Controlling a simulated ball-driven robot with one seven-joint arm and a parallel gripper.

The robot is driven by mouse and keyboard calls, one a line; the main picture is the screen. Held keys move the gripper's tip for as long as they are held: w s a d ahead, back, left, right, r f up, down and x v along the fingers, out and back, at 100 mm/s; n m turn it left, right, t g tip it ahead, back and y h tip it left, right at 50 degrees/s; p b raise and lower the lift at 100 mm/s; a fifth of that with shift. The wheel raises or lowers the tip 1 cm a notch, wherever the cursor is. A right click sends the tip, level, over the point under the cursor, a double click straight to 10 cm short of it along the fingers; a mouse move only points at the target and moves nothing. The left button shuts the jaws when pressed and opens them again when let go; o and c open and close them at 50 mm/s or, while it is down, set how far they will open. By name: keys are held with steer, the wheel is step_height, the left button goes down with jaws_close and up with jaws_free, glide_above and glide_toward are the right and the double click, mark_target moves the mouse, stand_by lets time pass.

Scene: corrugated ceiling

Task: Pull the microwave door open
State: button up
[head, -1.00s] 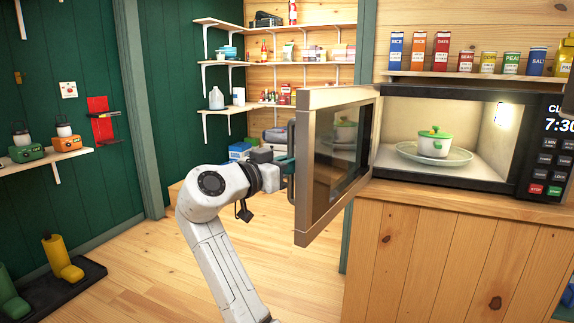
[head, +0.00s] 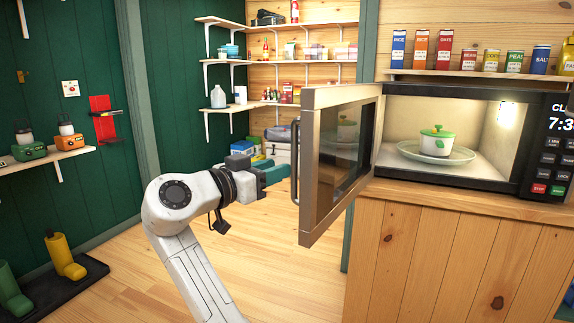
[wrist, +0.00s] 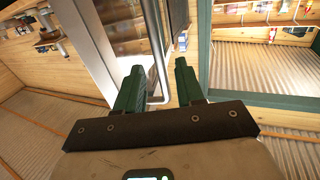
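The microwave (head: 450,186) sits on a wooden counter with its lit interior showing. Its door (head: 308,170) stands wide open, swung out toward me on the left side. The door's dark vertical handle (head: 294,160) is on the outer face. My gripper (head: 285,170) is just left of the handle. In the wrist view the green fingers of my gripper (wrist: 158,75) are spread apart. The handle bar (wrist: 156,40) shows in the gap between them, and I cannot tell whether they touch it. Inside the microwave a white and green pot (head: 437,141) rests on a plate (head: 408,151).
The wooden counter (head: 430,250) stands below the microwave. Cans and boxes line a shelf (head: 470,76) above it. Wall shelves (head: 230,63) hold goods at the back. The floor (head: 120,290) left of my arm is largely clear.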

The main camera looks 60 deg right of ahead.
steer(key=v, duration=0.3)
steer(key=shift+w+a, duration=0.1)
steer(key=shift+a, duration=0.15)
stand_by(0.4)
step_height(320, 180, down, 18)
steer(key=n+t+y, duration=0.4)
steer(key=n+t, duration=0.1)
steer(key=n, duration=0.2)
steer(key=s+a+f+n+t+y, duration=0.1)
steer(key=s+a+f+n+y, duration=0.25)
steer(key=f, duration=0.55)
steer(key=s+a+f+n+t+y, duration=0.1)
steer(key=s+a+f+n+y, duration=0.25)
steer(key=f, duration=0.65)
steer(key=s+a+f+n+g+y, duration=0.1)
steer(key=s+a+f+n+y, duration=0.5)
steer(key=s+a+f, duration=0.55)
steer(key=s+a+r+p, duration=0.1)
steer(key=s+r+p, duration=0.2)
steer(key=r+p, duration=1.1)
steer(key=shift+s+a+r+n+p, duration=0.15)
steer(key=shift+r+n+p, duration=0.25)
steer(key=shift+r, duration=0.55)
